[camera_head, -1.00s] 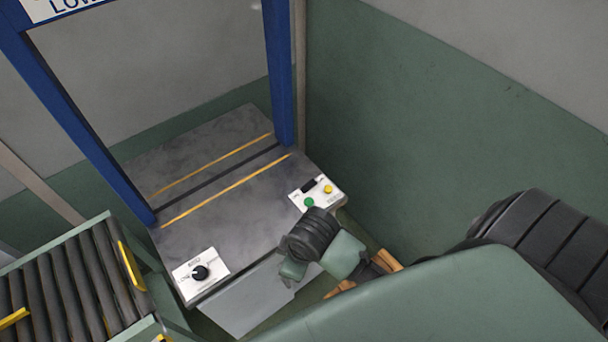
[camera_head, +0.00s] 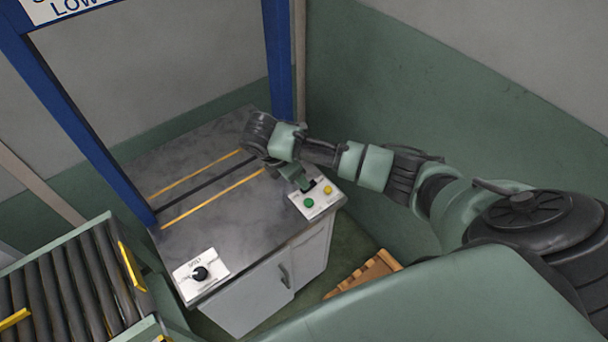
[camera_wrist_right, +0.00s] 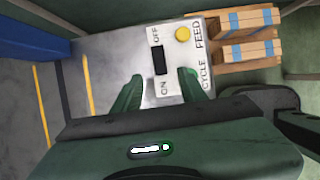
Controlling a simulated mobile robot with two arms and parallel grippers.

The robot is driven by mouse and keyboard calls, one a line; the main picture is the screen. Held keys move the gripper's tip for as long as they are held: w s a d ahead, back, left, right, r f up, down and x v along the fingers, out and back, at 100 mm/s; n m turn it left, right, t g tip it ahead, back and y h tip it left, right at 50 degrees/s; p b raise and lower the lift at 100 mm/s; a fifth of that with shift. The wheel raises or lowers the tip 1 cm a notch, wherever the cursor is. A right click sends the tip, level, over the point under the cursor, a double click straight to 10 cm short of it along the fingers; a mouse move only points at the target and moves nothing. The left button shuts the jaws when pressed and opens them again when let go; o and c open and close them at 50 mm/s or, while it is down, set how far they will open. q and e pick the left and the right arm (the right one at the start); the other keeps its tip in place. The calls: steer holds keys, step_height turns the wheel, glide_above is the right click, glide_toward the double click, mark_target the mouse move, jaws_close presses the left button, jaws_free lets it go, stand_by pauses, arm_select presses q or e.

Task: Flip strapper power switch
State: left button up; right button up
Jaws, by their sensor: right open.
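The strapper's white control panel (camera_head: 325,201) sits at the right front corner of the grey table top, with a green button (camera_head: 309,203) and a yellow button (camera_head: 328,190). In the right wrist view, the black power switch (camera_wrist_right: 159,61) lies between the labels OFF and ON; I cannot tell which way it is set. My right gripper (camera_wrist_right: 160,86) is open, its two green fingers over the panel on either side of the switch's line, nothing between them. In the head view the right gripper (camera_head: 297,178) partly hides the switch. My left gripper is not in view.
A second white panel with a black knob (camera_head: 200,272) is at the table's front left. A blue frame post (camera_head: 278,75) rises behind the right side. A roller conveyor (camera_head: 70,285) stands at left. Wooden pallets (camera_wrist_right: 245,35) lie beyond the panel; the green wall is close on the right.

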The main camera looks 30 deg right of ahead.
steer(key=x, duration=0.6)
steer(key=shift+d+f, duration=0.1)
steer(key=shift+f, duration=0.2)
